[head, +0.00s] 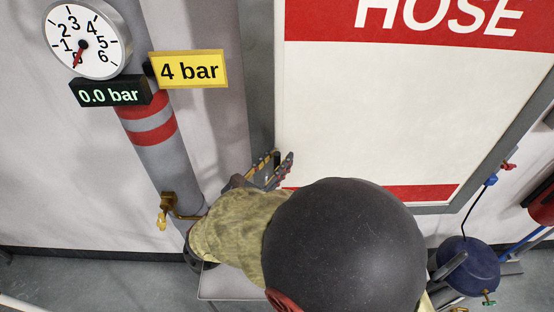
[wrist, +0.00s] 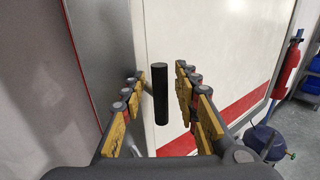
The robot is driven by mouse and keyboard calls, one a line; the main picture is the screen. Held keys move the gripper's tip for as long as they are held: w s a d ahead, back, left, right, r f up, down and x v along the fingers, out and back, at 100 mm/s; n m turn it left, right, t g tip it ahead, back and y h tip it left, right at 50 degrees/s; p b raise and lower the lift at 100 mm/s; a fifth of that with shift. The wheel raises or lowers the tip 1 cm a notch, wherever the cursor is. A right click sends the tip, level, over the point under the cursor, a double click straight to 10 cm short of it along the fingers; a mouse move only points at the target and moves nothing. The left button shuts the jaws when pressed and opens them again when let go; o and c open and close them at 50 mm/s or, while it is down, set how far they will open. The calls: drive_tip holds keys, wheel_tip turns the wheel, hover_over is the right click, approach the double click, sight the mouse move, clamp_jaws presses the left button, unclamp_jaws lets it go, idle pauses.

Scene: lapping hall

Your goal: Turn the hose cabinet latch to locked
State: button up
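The hose cabinet (head: 380,110) has a white door with red bands and the word HOSE, in a grey frame. Its latch (wrist: 160,108) shows in the wrist view as a black, upright bar near the left edge of the door. My gripper (wrist: 159,82) is open, with its yellow-padded fingers on either side of the latch and visible gaps on both sides. In the head view my gripper (head: 268,168) is at the cabinet's lower left edge, and my arm hides part of the door's bottom. I cannot make out the latch clearly there.
A grey pipe with red bands (head: 149,125) stands left of the cabinet. It carries a gauge (head: 82,42), a 0.0 bar display (head: 110,92), a 4 bar sign (head: 188,69) and a brass valve (head: 163,218). A blue tank (head: 468,265) and red extinguisher (wrist: 288,70) stand right.

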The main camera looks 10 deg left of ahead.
drive_tip(key=shift+c, duration=0.5)
clamp_jaws()
drive_tip(key=shift+d+m+g+y+b, duration=0.2)
drive_tip(key=shift+m+g+y+b, duration=0.35)
drive_tip(key=shift+m, duration=0.65)
drive_tip(key=shift+w+d+f+m+g+y+b, duration=0.1)
drive_tip(key=shift+m+g+y+b, duration=0.2)
drive_tip(key=shift+m+g+b, duration=0.3)
drive_tip(key=shift+d+f+m+g+y+b, duration=0.1)
drive_tip(key=shift+m+g+y+b, duration=0.15)
drive_tip(key=shift+m+g+b, duration=0.3)
drive_tip(key=shift+d+f+m+g+y+b, duration=0.15)
drive_tip(key=shift+m+g+y+b, duration=0.3)
drive_tip(key=shift+m+y+b, duration=0.9)
drive_tip(key=shift+d+f+m+g+y+b, duration=0.15)
drive_tip(key=shift+m+g+y+b, duration=0.5)
drive_tip(key=shift+b, duration=1.2)
drive_tip(key=shift+f+m+g+y+b, duration=0.2)
drive_tip(key=shift+m+y+b, duration=1.1)
drive_tip(key=shift+b, duration=0.3)
